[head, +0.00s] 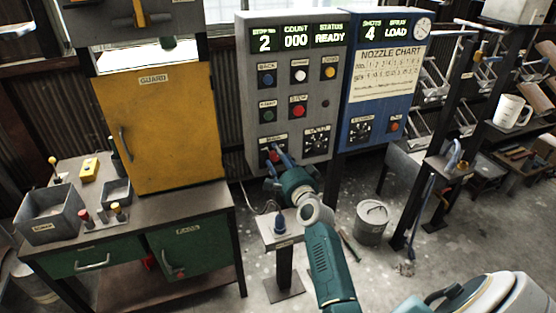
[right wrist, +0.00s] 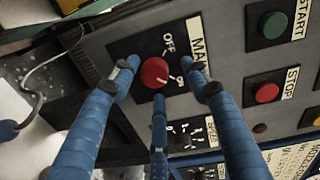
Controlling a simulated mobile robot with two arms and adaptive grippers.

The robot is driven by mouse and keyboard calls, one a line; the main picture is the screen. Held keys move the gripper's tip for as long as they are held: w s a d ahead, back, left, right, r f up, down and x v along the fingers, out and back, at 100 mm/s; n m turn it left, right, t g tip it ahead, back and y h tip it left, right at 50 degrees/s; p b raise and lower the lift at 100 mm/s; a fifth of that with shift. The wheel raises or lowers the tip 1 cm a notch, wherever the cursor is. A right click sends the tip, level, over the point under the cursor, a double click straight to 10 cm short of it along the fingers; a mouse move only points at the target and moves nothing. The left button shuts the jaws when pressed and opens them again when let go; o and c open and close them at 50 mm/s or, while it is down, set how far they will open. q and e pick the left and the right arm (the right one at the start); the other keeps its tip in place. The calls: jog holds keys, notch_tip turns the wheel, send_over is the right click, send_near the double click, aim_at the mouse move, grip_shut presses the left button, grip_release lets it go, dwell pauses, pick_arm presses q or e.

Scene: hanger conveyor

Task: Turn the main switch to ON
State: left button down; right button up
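The main switch (right wrist: 154,72) is a round red knob on a black plate, with OFF and ON lettering and a partly hidden "MAIN" label beside it. A small pale mark shows on the knob's lower right; I cannot tell for sure which setting it points to. In the head view the switch (head: 272,154) is at the lower left of the grey control panel (head: 253,100), partly hidden by my right gripper (head: 278,158). In the right wrist view my right gripper (right wrist: 165,88) has its blue fingers spread around the knob, with visible gaps. My left gripper is out of view.
Above the switch are a red STOP button (head: 299,111), a green START button (head: 268,115) and other buttons. A blue nozzle panel (head: 358,110) adjoins on the right. A yellow guard (head: 160,130) and workbench stand left. A pedestal (head: 282,235) and bucket (head: 372,222) stand below.

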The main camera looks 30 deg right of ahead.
jog(key=shift+a+f, duration=0.1)
jog(key=shift+f, duration=0.05)
jog(key=shift+s+a, duration=0.1)
jog(key=shift+s, duration=0.15)
jog(key=v, duration=1.1)
jog(key=shift+s, duration=0.25)
